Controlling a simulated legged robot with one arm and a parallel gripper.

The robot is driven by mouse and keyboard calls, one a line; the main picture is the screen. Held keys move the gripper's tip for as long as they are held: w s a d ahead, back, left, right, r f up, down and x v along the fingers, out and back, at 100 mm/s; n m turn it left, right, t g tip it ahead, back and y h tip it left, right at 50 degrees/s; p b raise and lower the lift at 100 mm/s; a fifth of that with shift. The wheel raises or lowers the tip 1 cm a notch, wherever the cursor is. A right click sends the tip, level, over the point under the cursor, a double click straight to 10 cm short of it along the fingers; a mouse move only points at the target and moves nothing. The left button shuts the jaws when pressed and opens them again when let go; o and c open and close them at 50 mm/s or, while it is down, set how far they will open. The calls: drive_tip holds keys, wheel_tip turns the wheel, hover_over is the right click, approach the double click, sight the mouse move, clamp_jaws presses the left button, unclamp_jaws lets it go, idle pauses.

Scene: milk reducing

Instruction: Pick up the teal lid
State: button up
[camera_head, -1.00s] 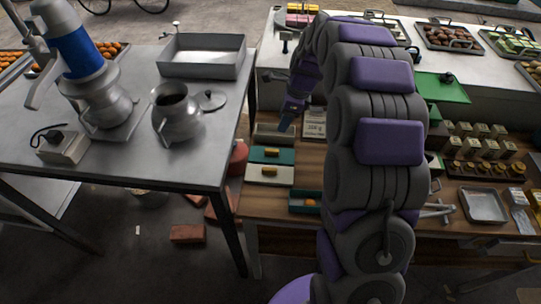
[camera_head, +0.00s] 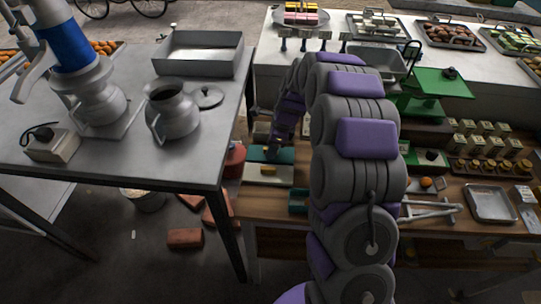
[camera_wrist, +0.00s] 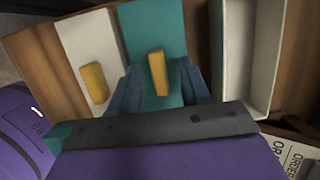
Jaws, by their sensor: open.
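The teal lid (camera_wrist: 140,24) is a flat panel with a yellow handle (camera_wrist: 158,72) in the middle of the wrist view. In the head view the teal lid (camera_head: 286,154) lies on the wooden bench, partly hidden by my gripper (camera_head: 272,152). In the wrist view my gripper (camera_wrist: 161,88) is open and empty, its blue fingers on either side of the yellow handle. I cannot tell whether the fingers touch the lid.
A white lid (camera_wrist: 72,38) with a yellow handle lies beside the teal one. An open white box (camera_wrist: 235,50) stands on its other side. The metal table (camera_head: 130,150) with a pot (camera_head: 178,118) is left of my arm. A green scale (camera_head: 436,84) stands right.

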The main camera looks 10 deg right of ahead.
drive_tip(key=shift+c, duration=0.4)
clamp_jaws()
